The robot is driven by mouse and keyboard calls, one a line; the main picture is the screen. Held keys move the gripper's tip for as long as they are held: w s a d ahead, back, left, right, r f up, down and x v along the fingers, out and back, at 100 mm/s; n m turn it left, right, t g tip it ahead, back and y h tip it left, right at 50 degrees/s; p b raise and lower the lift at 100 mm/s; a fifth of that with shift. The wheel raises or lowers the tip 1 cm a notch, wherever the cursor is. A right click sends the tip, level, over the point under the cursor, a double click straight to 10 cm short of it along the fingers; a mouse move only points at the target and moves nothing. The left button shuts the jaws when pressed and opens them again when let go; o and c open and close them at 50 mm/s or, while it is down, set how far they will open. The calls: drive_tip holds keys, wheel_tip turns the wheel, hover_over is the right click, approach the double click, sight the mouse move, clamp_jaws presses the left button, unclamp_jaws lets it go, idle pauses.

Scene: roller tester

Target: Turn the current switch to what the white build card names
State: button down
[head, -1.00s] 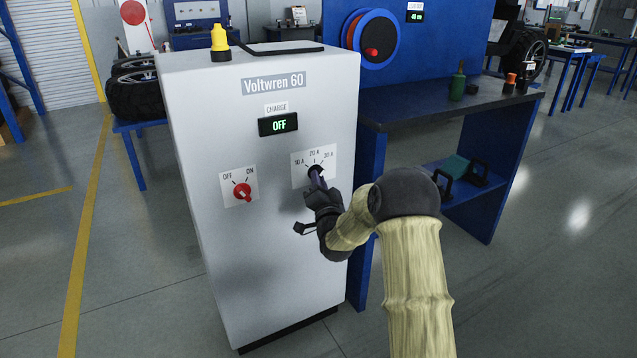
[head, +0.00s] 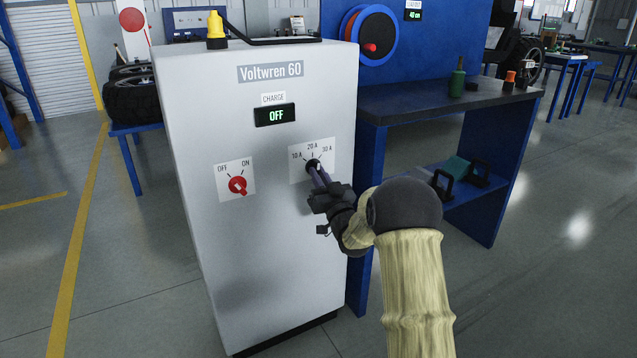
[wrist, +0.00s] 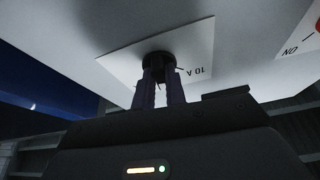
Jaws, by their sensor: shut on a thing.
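The current switch (head: 312,165) is a dark knob on a white plate marked 10 A, 20 A and 30 A, at the right of the cabinet front. My gripper (head: 319,178) is shut on this knob. In the wrist view both fingers (wrist: 159,90) close around the dark knob (wrist: 158,60), with the "10 A" mark beside it. My fingers hide much of the knob, so I cannot tell which mark it points to. The charge display (head: 275,115) reads OFF.
The grey Voltwren 60 cabinet (head: 235,270) carries a red OFF/ON switch (head: 238,185) left of the current switch. A dark-topped blue bench (head: 420,103) stands close on the right, holding a green bottle (head: 457,80). The floor at left is clear.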

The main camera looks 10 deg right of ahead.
drive_tip(key=shift+d+f+n+y, duration=0.15)
drive_tip(key=shift+n+y, duration=0.45)
drive_tip(key=shift+n, duration=0.3)
drive_tip(key=c, duration=1.4)
unclamp_jaws()
drive_tip(key=shift+c, duration=0.2)
drive_tip(key=p+v, duration=0.3)
drive_tip(key=v, duration=1.4)
drive_tip(key=shift+s, duration=0.25)
drive_tip(key=shift+w+r, duration=0.1)
drive_tip(key=shift+r, duration=0.15)
